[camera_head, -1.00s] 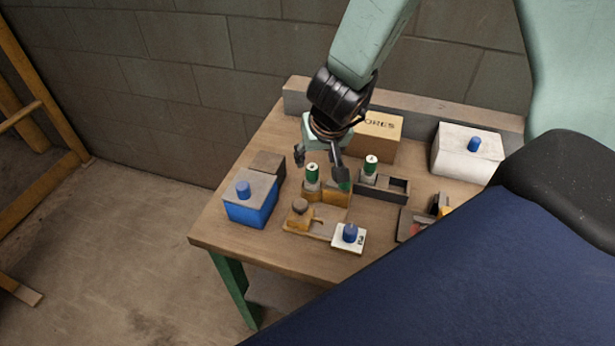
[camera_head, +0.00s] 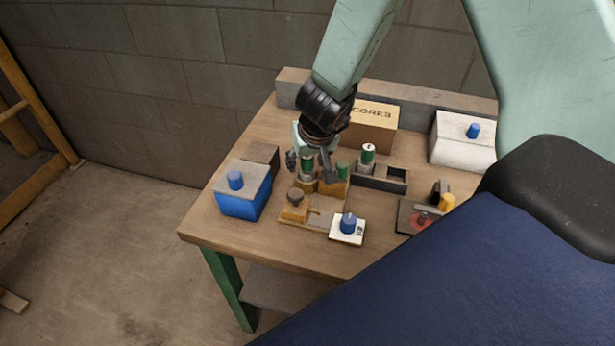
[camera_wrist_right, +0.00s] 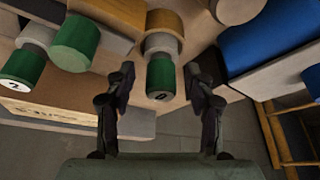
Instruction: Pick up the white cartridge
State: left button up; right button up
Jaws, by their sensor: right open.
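A pale grey-white cartridge with a green cap (camera_head: 308,165) stands upright at the left of a wooden holder (camera_head: 331,188). My right gripper (camera_head: 309,174) is open above it, with one finger on either side. In the right wrist view the green cap (camera_wrist_right: 160,78) lies between the spread fingertips (camera_wrist_right: 158,76), with a gap on both sides. A second green cap (camera_head: 342,170) sits at the holder's right. A third pale cartridge with a green cap (camera_head: 368,154) stands in a dark tray. My left gripper is not in view.
A blue box (camera_head: 243,204) with a blue knob stands left. A wooden base (camera_head: 300,212) and a white plate with a blue knob (camera_head: 347,231) lie in front. A cardboard box (camera_head: 372,130) and white box (camera_head: 462,143) stand behind. The table's front left is clear.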

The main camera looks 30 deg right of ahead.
jog(key=shift+s+a+r, duration=0.1)
jog(key=shift+a+r, duration=0.1)
jog(key=c, duration=0.3)
jog(key=shift+d+f, duration=0.1)
jog(key=shift+d, duration=0.05)
jog(key=c, duration=0.5)
grip_shut()
